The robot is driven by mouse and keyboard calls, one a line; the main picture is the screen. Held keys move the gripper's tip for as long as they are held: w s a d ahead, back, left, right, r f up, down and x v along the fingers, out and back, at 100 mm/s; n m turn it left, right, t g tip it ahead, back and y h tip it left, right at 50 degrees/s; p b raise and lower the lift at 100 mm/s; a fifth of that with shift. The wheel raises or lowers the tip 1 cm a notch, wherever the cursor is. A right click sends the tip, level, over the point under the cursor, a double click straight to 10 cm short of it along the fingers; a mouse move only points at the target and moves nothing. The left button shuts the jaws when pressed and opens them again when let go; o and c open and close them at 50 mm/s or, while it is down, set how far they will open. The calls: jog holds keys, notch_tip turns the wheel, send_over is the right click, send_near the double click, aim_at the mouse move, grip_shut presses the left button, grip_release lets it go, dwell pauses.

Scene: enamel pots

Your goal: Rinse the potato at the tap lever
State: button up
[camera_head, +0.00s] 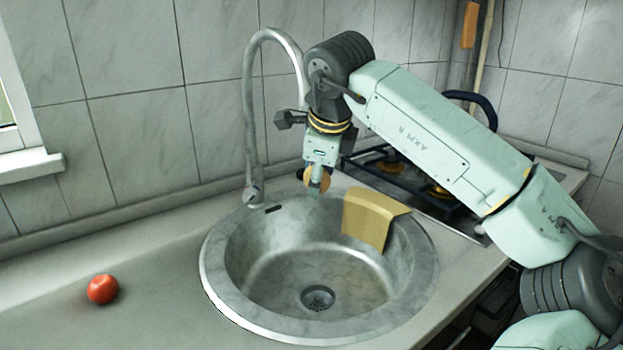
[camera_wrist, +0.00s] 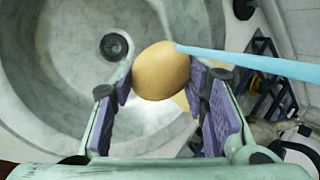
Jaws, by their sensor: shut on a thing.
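My gripper (camera_head: 320,168) is over the back part of the sink, pointing down, near the tap's spout. It is shut on the potato (camera_wrist: 160,70), a smooth tan-yellow oval held between purple finger pads. The potato (camera_head: 317,178) is partly hidden by the fingers in the head view. In the wrist view a pale blue stream (camera_wrist: 250,62), which looks like water, reaches the potato's upper right side. The metal tap (camera_head: 250,110) curves up behind the sink, its spout end hidden behind my gripper. The tap lever (camera_head: 253,193) seems to be at its base.
The round steel sink (camera_head: 215,285) has a drain (camera_head: 318,297) at the bottom. A yellow cloth (camera_head: 372,218) hangs over its back right rim. A red tomato (camera_head: 103,289) lies on the left counter. A stove (camera_head: 395,180) stands behind my arm. The left counter is mostly clear.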

jog(key=shift+s+d+f+b, duration=0.1)
jog(key=shift+s+d+b, duration=0.15)
jog(key=shift+s, duration=0.3)
jog(key=s+d+b, duration=0.1)
jog(key=s+b, duration=0.1)
jog(key=s, duration=0.4)
jog(key=shift+s, duration=0.4)
dwell(1.0)
jog(key=s+d+r+p, duration=0.1)
jog(key=s+r, duration=0.3)
jog(key=s, duration=0.1)
dwell(0.5)
dwell(0.5)
